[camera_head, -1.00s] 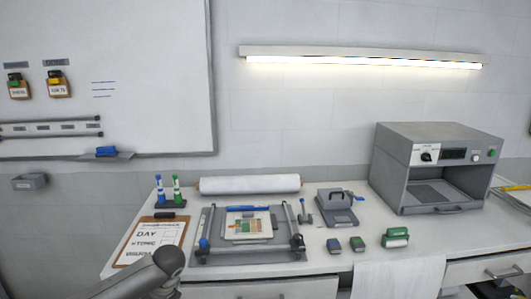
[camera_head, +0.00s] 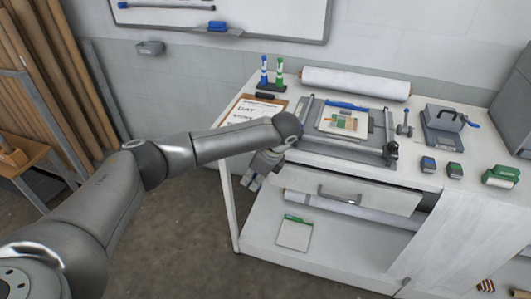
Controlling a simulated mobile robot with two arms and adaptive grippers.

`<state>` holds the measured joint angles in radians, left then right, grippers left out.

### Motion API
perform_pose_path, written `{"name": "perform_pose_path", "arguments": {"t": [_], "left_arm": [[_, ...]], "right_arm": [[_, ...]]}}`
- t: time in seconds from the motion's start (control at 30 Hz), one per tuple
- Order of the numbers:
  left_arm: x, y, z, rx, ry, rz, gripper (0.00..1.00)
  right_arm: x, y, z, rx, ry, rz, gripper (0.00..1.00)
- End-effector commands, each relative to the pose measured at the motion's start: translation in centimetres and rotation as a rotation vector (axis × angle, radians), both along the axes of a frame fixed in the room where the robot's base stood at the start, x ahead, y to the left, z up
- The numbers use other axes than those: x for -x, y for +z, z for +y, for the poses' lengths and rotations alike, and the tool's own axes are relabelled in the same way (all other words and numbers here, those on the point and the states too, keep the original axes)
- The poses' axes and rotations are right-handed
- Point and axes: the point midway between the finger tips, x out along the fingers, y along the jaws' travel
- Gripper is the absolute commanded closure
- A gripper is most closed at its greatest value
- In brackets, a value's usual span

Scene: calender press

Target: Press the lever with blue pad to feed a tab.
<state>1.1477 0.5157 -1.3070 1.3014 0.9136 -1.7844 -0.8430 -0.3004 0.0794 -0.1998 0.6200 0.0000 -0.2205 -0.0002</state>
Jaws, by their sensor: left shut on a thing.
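A grey device with a black handle (camera_head: 441,123) stands on the right part of the table, with a small blue-tipped part (camera_head: 470,121) at its right side that looks like the lever with the blue pad. My left gripper (camera_head: 251,182) points down at the table's front left edge, well to the left of that device. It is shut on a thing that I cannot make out. My left wrist hides the front left corner of the grey press frame (camera_head: 340,155), which holds a board with coloured patches (camera_head: 343,122). My right gripper is not in view.
The white table (camera_head: 424,182) holds a white roll (camera_head: 356,83), blue and green markers (camera_head: 264,70), a clipboard (camera_head: 240,113), small blue and green blocks (camera_head: 428,165) and a green roller-like item (camera_head: 500,176). Open floor lies at lower left.

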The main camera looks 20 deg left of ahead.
Motion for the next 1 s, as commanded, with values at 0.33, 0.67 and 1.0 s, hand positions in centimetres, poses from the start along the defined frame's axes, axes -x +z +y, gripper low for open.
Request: {"name": "perform_pose_path", "arguments": {"t": [0.33, 0.67, 1.0], "left_arm": [[5.4, 3.4, -3.8, -0.002, 0.542, 0.001, 1.0], [12.0, 6.3, -5.8, 0.0, 1.039, 0.002, 1.0], [18.6, 8.9, -6.8, 0.001, 1.463, 0.001, 1.0]], "right_arm": [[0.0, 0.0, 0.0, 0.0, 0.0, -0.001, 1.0], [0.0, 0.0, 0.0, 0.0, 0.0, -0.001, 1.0], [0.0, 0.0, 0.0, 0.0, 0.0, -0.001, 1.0]]}}
